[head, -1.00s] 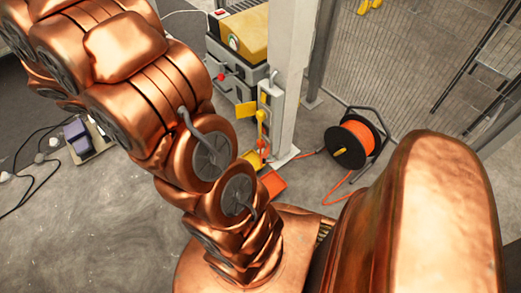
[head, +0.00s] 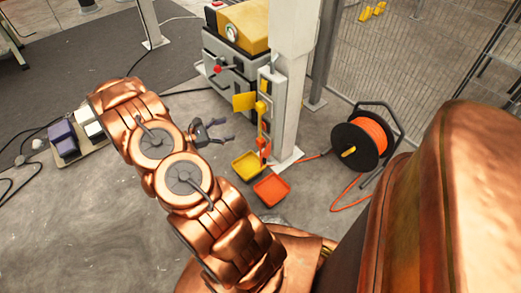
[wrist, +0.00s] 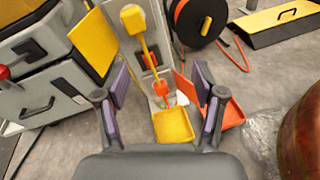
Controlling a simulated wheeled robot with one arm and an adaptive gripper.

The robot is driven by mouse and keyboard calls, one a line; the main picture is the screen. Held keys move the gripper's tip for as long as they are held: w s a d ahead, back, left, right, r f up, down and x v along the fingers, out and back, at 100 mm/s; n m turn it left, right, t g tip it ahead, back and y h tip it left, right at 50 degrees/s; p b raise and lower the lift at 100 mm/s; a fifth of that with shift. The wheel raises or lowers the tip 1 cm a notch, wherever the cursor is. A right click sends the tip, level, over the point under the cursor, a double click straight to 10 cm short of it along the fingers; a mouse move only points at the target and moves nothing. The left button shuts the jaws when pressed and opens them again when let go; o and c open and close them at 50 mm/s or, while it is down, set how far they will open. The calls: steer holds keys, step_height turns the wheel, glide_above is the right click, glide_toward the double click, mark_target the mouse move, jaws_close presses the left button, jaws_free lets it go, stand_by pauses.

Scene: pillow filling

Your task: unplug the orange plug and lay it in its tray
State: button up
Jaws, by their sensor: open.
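The orange plug (head: 265,148) sits low on the panel of the white post, and it shows in the wrist view (wrist: 160,88) between my fingers, beyond them. An orange tray (head: 271,188) lies at the foot of the post; in the wrist view (wrist: 233,114) it is partly behind my right finger. My gripper (head: 228,131) is open and empty, left of the post and apart from the plug. Its two padded fingers (wrist: 161,84) stand wide apart in the wrist view.
A yellow tray (head: 247,165) sits left of the orange one. A yellow plug (head: 261,108) and a yellow flap (head: 244,101) are above the orange plug. A grey cabinet (head: 232,65) stands behind, a cable reel (head: 366,138) to the right.

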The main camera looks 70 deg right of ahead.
mark_target(258, 144)
steer(key=s+d+f+n+h+b, duration=0.1)
steer(key=d+f+n+b, duration=0.1)
steer(key=f, duration=0.9)
steer(key=s+d+f+n+t+h+b, duration=0.1)
steer(key=d+f+b, duration=0.4)
steer(key=f, duration=0.5)
steer(key=shift+s+f+n+t+h+b, duration=0.3)
steer(key=shift+f+n+h+b, duration=0.15)
steer(key=shift+n+h, duration=0.3)
steer(key=shift+d+r, duration=0.1)
steer(key=shift+d, duration=0.05)
steer(key=x, duration=0.7)
steer(key=shift+s+r+p, duration=0.1)
steer(key=shift+s+p, duration=0.05)
steer(key=shift+p, duration=0.25)
steer(key=shift+p+x, duration=0.5)
steer(key=shift+x, duration=0.4)
steer(key=shift+p, duration=0.95)
steer(key=shift+c, duration=0.3)
